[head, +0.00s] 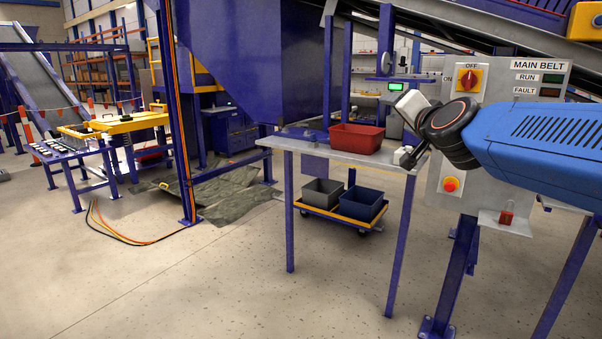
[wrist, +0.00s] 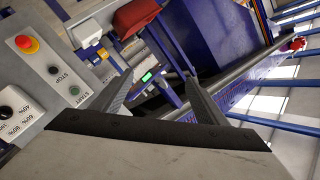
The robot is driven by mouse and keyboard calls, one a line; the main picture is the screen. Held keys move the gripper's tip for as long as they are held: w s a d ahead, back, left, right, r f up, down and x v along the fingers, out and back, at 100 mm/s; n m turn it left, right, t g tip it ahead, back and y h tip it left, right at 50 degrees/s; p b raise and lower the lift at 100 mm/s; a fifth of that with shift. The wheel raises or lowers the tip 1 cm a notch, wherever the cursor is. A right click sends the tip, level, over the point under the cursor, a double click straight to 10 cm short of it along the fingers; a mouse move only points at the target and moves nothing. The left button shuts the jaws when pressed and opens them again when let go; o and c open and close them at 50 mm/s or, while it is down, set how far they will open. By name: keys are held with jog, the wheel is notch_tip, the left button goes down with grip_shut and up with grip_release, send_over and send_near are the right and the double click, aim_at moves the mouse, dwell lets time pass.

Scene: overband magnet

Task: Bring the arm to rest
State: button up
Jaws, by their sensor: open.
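My arm reaches in from the right of the head view, in front of the grey MAIN BELT control panel (head: 540,75). Its end is bent at the dark wrist joint. My gripper (head: 408,156) is small there and partly hidden by the wrist, close to the right end of the grey table (head: 340,157). In the wrist view my gripper (wrist: 160,85) shows two dark fingers spread apart, with nothing between them. I cannot tell whether it touches anything.
A red bin (head: 357,138) stands on the table, left of my gripper. Below, a yellow dolly (head: 335,213) carries a grey bin and a blue bin. The panel has a red-and-yellow rotary switch (head: 468,80) and a red button (head: 451,184). The floor in front is clear.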

jog(key=s+f+n+g+y, duration=0.1)
jog(key=s+f+n+g, duration=0.25)
jog(key=s+f, duration=0.55)
jog(key=s+f+n+g+y, duration=0.1)
jog(key=s+f+n+g, duration=0.25)
jog(key=s+f, duration=0.6)
jog(key=s+d+f+g+h, duration=0.1)
jog(key=s+d+f+g, duration=0.1)
jog(key=s+f, duration=0.5)
jog(key=s+d+f+n+g+h, duration=0.1)
jog(key=s+d+f+g+h, duration=0.1)
jog(key=s+f, duration=0.6)
notch_tip(320, 180, down, 3)
jog(key=shift+d+g, duration=0.65)
jog(key=shift+g, duration=0.25)
